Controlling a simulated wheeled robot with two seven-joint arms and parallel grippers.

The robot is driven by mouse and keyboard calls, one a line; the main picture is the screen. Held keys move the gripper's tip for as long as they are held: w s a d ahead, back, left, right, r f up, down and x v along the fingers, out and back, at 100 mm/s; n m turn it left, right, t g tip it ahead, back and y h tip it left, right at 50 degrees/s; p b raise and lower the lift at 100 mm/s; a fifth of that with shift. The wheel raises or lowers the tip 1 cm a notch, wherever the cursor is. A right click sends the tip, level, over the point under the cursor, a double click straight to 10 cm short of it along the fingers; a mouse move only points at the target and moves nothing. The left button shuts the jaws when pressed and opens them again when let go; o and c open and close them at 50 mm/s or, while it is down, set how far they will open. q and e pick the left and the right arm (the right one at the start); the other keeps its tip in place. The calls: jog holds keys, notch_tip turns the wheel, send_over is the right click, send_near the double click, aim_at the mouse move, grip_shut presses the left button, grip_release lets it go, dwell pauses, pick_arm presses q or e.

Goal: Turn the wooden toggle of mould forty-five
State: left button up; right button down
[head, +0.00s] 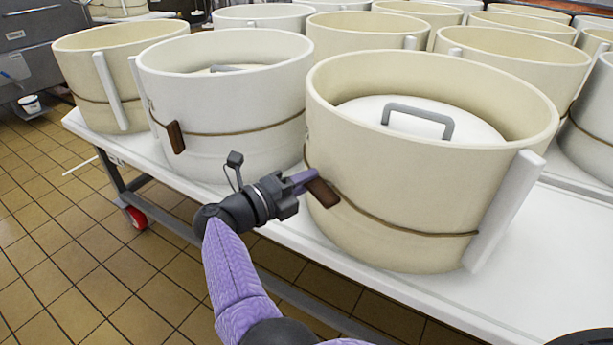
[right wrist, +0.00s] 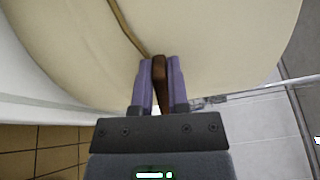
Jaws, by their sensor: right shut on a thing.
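The cream round mould (head: 400,190) stands at the front right of the white table in the head view, with a grey-handled lid (head: 380,108) inside. A cord runs around its wall. Its dark brown wooden toggle (head: 325,193) sits on the cord at the mould's left side. My right gripper (head: 307,182) is shut on this toggle, with purple fingers against it. In the right wrist view the toggle (right wrist: 159,80) stands upright between the two fingers, close to the mould wall. No number is readable on the mould. My left gripper is not in view.
A white mould (head: 225,105) with its own brown toggle (head: 176,137) stands close on the left. More moulds fill the table behind. The white table edge (head: 400,295) runs below my gripper. Tiled floor (head: 60,240) is open at the left.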

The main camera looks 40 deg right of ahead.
jog(key=shift+f+n, duration=0.25)
jog(key=shift+n, duration=0.65)
jog(key=c, duration=0.6)
grip_release()
jog(key=a, duration=1)
